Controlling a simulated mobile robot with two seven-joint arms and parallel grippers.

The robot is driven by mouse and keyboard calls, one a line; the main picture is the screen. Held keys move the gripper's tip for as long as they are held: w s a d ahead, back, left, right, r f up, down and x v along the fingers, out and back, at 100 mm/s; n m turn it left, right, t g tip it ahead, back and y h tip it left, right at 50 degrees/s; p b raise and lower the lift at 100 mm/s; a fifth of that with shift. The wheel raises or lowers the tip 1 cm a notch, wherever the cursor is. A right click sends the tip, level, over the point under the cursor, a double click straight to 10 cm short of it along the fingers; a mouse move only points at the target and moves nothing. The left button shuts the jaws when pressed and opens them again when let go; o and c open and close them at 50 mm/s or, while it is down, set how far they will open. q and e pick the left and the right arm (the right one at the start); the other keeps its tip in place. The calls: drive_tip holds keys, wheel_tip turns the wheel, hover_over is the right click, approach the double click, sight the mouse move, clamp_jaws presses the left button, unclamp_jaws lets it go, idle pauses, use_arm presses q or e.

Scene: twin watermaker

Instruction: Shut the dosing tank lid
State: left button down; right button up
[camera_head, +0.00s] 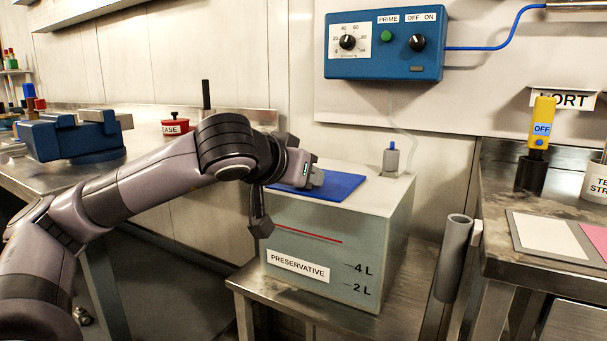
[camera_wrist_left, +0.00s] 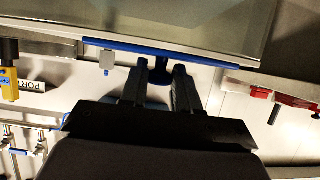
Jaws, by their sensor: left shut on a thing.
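The dosing tank (camera_head: 340,240) is a pale translucent box labelled PRESERVATIVE, standing on a low metal stand. Its blue lid (camera_head: 335,188) lies about flat on the tank top in the head view. In the left wrist view the lid (camera_wrist_left: 220,56) shows edge-on as a thin blue strip against the tank (camera_wrist_left: 180,22). My left gripper (camera_wrist_left: 161,75) is shut on the blue lid knob (camera_wrist_left: 158,92), which sticks out between its fingers. In the head view my left gripper (camera_head: 316,178) is over the lid's left part, and the knob is hidden. My right gripper is not in view.
A grey fitting (camera_head: 391,160) stands on the tank top right of the lid. A blue dosing pump box (camera_head: 384,48) hangs on the wall above. A grey tube holder (camera_head: 452,258) and a metal bench (camera_head: 500,215) are close on the right.

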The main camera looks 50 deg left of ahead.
use_arm(q)
drive_tip(key=shift+d+f, duration=0.1)
drive_tip(key=shift+f, duration=0.5)
drive_tip(key=c, duration=0.8)
unclamp_jaws()
drive_tip(key=shift+s, duration=0.1)
drive_tip(key=shift+s+d+r, duration=0.1)
drive_tip(key=shift+s+r, duration=0.3)
drive_tip(key=shift+r+p+v, duration=0.15)
drive_tip(key=shift+p+v, duration=0.3)
drive_tip(key=shift+v, duration=1.15)
drive_tip(key=shift+r+p+v, duration=0.2)
drive_tip(key=shift+p+v, duration=0.2)
drive_tip(key=shift+v, duration=1.25)
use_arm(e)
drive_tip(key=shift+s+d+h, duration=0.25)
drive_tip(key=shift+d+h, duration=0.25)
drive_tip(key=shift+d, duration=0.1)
use_arm(q)
drive_tip(key=shift+w, duration=0.15)
